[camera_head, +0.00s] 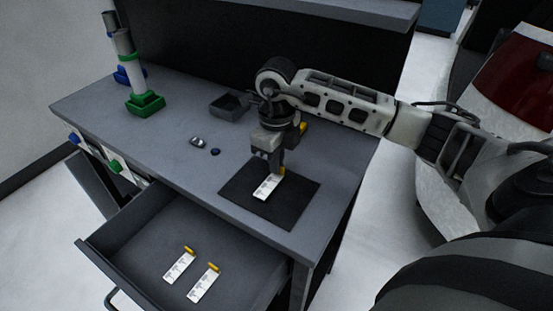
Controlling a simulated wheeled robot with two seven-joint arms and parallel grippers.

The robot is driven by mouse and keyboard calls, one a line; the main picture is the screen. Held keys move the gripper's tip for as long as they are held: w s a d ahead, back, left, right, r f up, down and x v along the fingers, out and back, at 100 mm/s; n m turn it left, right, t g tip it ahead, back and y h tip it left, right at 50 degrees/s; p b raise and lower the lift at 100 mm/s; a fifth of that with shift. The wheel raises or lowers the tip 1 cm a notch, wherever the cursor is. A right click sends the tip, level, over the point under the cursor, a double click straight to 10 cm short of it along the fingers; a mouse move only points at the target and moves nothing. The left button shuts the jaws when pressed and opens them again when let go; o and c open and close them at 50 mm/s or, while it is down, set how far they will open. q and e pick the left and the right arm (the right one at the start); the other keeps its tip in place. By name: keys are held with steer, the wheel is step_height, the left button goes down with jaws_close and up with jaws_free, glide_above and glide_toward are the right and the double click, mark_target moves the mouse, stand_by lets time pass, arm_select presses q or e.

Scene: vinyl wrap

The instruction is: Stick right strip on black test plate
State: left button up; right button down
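The black test plate (300,204) lies flat on the grey table near its front right edge. My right gripper (277,166) points down over the plate, with its fingers closed at the yellow tab of a white strip (267,187). The strip is over the middle of the plate; I cannot tell whether it touches the plate or is just above it. Two more white strips with yellow tabs, a left one (178,266) and a right one (203,285), lie in the open drawer. My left gripper is not in view.
The open drawer (130,237) juts out from the table front. A small dark tray (231,104), a small silver object (198,142) and a dark round piece (215,152) are on the table. White rolls in green (146,104) and blue holders stand at the back left.

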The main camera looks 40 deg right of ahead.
steer(key=shift+f+b, duration=0.55)
steer(key=shift+f, duration=0.15)
stand_by(1.1)
steer(key=c, duration=1.6)
jaws_free()
steer(key=shift+o, duration=0.2)
step_height(320, 180, up, 16)
